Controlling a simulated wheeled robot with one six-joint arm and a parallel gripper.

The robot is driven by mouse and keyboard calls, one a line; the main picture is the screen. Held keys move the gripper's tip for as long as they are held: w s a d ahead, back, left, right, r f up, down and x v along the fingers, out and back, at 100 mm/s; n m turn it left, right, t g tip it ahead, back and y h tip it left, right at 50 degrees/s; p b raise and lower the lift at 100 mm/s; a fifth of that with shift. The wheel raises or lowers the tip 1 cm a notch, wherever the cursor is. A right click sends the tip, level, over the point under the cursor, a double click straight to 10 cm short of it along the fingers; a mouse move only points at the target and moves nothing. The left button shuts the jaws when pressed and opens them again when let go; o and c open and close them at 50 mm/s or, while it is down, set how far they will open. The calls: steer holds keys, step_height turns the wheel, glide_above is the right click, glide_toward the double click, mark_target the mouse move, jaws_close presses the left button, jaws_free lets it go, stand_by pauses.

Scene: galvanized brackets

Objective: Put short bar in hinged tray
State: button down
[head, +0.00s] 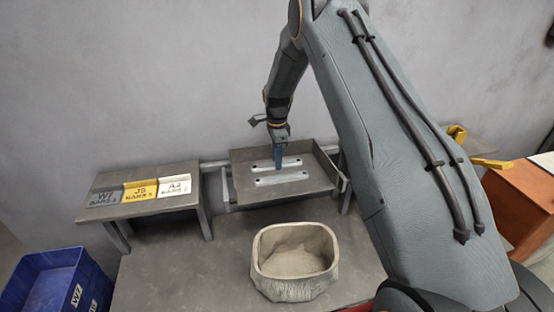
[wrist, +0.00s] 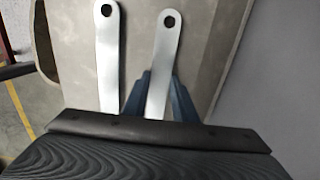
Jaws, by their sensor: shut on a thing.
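The hinged tray (head: 240,179) is a shallow grey tray with raised sides, behind the stone-like basin. Two pale metal bars with a hole at each end show at the tray, roughly parallel. The far bar (head: 292,162) looks a little shorter than the near bar (head: 282,179). My gripper (head: 278,163) reaches down over the tray with its blue fingers shut on the far bar. In the wrist view the held bar (wrist: 164,55) runs between the blue fingers, and the other bar (wrist: 108,55) lies left of it, apart. I cannot tell whether the held bar touches the tray floor.
A pale stone-like basin (head: 262,273), empty, stands in front of the tray. A small stand (head: 160,208) at left carries labelled plates, one yellow (head: 140,190). A blue crate (head: 35,285) is at lower left. An orange-brown cabinet (head: 525,205) is at right.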

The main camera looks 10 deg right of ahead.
steer(key=c, duration=1.5)
jaws_free()
steer(key=shift+f, duration=0.1)
steer(key=shift+o, duration=0.2)
step_height(320, 180, up, 11)
steer(key=b, duration=0.4)
steer(key=s+n, duration=1.8)
steer(key=s, duration=1.8)
steer(key=shift+s+r+t, duration=0.25)
steer(key=shift+r+t, duration=0.1)
steer(key=shift+t, duration=0.05)
